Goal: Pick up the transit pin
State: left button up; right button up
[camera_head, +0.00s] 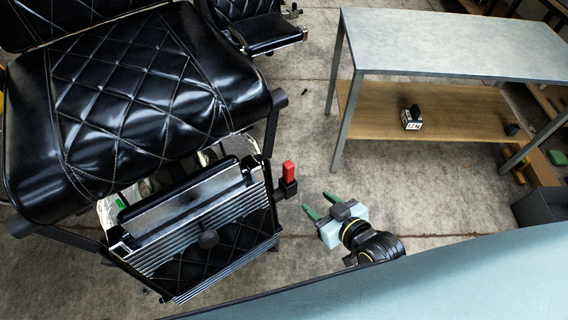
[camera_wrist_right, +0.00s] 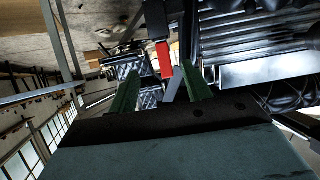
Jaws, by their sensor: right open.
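A red piece with a black block below it (camera_head: 288,170), which looks like the transit pin, stands at the right side of the barber chair's ribbed footrest (camera_head: 215,230). It also shows in the right wrist view (camera_wrist_right: 164,58), beyond the fingertips and between them. My right gripper (camera_head: 318,202) has green fingers, spread open and empty. It is a short way right of and below the red piece in the head view, pointing toward it, apart from it. The fingers also show in the wrist view (camera_wrist_right: 160,68). My left gripper is not in view.
The black quilted chair seat (camera_head: 130,90) fills the upper left. A metal-topped table (camera_head: 450,45) with a wooden lower shelf (camera_head: 370,115) stands at upper right, holding a small black-and-white box (camera_head: 411,123). The floor between chair and table is mostly clear.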

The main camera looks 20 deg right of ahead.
aim_at(291, 178)
jog(key=shift+t, duration=0.3)
jog(key=b+x, duration=0.1)
jog(key=x, duration=0.1)
jog(key=b+x, duration=0.2)
jog(key=x, duration=0.1)
jog(key=b+x, duration=0.2)
jog(key=x, duration=0.1)
jog(key=shift+w+a+r, duration=0.2)
jog(key=shift+a, duration=0.1)
jog(key=shift+b+x, duration=0.95)
jog(key=shift+x, duration=1.35)
jog(key=shift+w+a+f, duration=0.1)
jog(key=shift+w+a, duration=0.1)
jog(key=shift+w, duration=0.5)
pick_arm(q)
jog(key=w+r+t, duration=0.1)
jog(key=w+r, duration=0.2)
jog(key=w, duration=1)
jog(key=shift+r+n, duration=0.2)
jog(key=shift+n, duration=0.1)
pick_arm(e)
jog(key=shift+c, duration=0.3)
jog(key=c, duration=1)
grip_shut()
